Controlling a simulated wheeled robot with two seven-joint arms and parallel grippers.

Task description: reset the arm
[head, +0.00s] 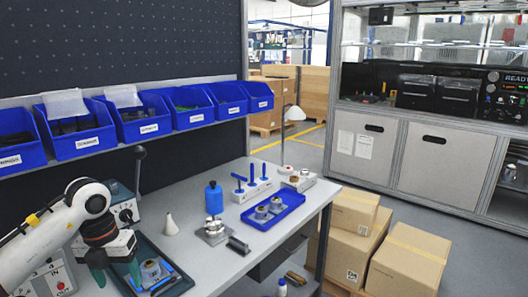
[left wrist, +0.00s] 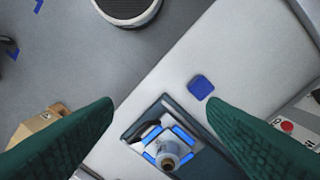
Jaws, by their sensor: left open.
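My left gripper (head: 116,275) is open and empty, its green fingers pointing down over the left part of the bench. In the left wrist view its two fingers (left wrist: 160,101) stand wide apart. Below them is a dark tray (left wrist: 166,103) with a machined housing (left wrist: 168,155) in a blue-edged holder. The housing (head: 150,268) also shows in the head view, beside the fingers and apart from them. My right gripper is in neither view.
A blue tray (head: 292,199) with small metal parts lies on the bench (head: 198,261). A blue bottle (head: 213,197), a white cone (head: 171,225) and a stand with blue-handled tools (head: 259,190) are nearby. Blue bins (head: 75,143) line the shelf above. Cardboard boxes (head: 408,262) stand right of the bench.

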